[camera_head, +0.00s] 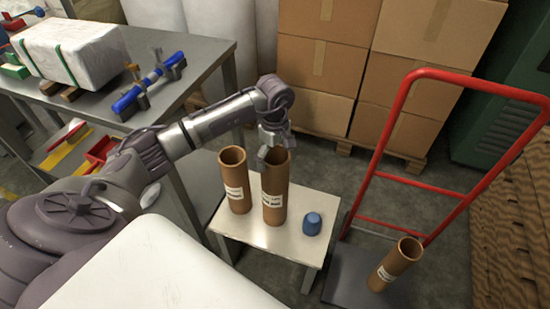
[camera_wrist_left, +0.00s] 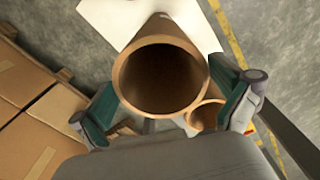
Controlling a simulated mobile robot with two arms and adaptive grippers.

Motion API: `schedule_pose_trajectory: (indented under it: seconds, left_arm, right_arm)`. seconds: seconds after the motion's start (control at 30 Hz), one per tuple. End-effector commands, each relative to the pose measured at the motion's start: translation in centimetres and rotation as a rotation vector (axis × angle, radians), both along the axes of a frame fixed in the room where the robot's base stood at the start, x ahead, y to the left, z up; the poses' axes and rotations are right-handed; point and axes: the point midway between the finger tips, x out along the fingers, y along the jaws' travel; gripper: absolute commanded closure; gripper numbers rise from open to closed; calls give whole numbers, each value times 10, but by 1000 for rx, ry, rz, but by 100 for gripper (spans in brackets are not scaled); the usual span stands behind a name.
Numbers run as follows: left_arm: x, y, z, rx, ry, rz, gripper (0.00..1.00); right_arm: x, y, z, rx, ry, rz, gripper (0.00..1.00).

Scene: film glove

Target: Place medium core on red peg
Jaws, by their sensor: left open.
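Two brown cardboard cores with white labels stand upright on a small white table (camera_head: 262,236). The nearer, taller-looking core (camera_head: 274,196) is beside the left core (camera_head: 236,182). I cannot tell for sure which is the medium core. My left gripper (camera_head: 273,146) is open at the top rim of the nearer core. In the left wrist view, that core's open end (camera_wrist_left: 160,77) lies between the spread fingers (camera_wrist_left: 168,98), with another core (camera_wrist_left: 205,115) behind. No red peg can be made out. My right gripper is not in view.
A blue cap-like piece (camera_head: 312,224) sits on the white table, right of the cores. A red hand truck (camera_head: 385,135) stands to the right, with stacked cardboard boxes (camera_head: 325,60) behind. A grey workbench (camera_head: 190,62) at the left holds a wrapped white roll (camera_head: 72,50) and a blue clamp-like tool (camera_head: 140,92).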

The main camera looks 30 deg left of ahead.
Motion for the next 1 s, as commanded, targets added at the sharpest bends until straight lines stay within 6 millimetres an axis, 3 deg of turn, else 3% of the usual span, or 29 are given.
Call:
schedule_pose_trajectory:
  seconds: [0.03,0.1,0.3,0.5,0.77,0.87,0.97,1.0]
  left_arm:
    - [0,0,21,2,-2,-1,0]
    - [1,0,37,1,-3,-2,0]
    - [0,0,72,1,0,-1,0]
    - [0,0,87,0,1,-2,0]
    - [-1,-2,87,-5,1,-2,0]
    - [-3,-24,81,-73,-2,-2,0]
    - [-12,-82,72,-264,-2,14,0]
    - [-18,-114,72,-377,4,33,0]
  right_arm:
    - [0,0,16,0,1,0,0]
    - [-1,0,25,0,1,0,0]
    - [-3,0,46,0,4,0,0]
    - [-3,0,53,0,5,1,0]
    - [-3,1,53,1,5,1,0]
    - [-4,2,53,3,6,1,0]
    - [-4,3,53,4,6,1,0]
    - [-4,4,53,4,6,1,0]
